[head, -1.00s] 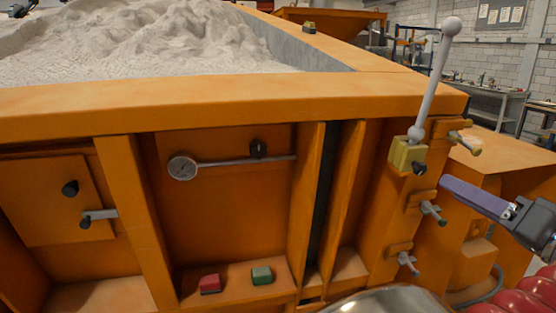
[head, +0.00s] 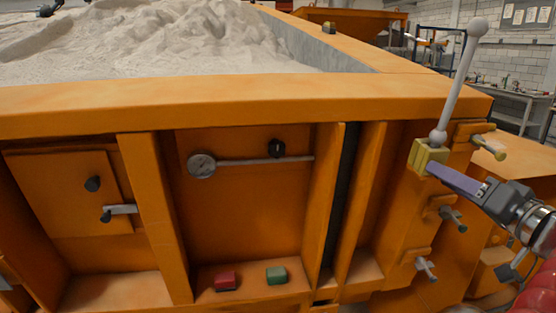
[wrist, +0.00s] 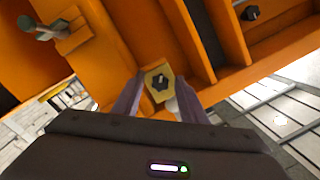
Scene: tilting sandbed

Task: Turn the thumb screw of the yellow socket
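The yellow socket (head: 424,156) is a small block on the orange post at the right, with a pale lever (head: 462,85) topped by a ball standing upright in it. In the wrist view the socket (wrist: 151,72) lies straight ahead, with its dark thumb screw (wrist: 160,82) facing me. My gripper (wrist: 158,94) is open, its two purple fingers on either side of the screw. I cannot tell whether they touch it. In the head view my gripper (head: 432,167) reaches the socket from the right, and its fingers hide the thumb screw.
More clamps with grey handles (head: 453,216) (head: 426,268) sit below the socket, and another clamp (head: 488,147) is to its right. The orange sandbed rim (head: 250,105) runs across the front. A red block (head: 225,281) and a green block (head: 276,275) lie on the lower ledge.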

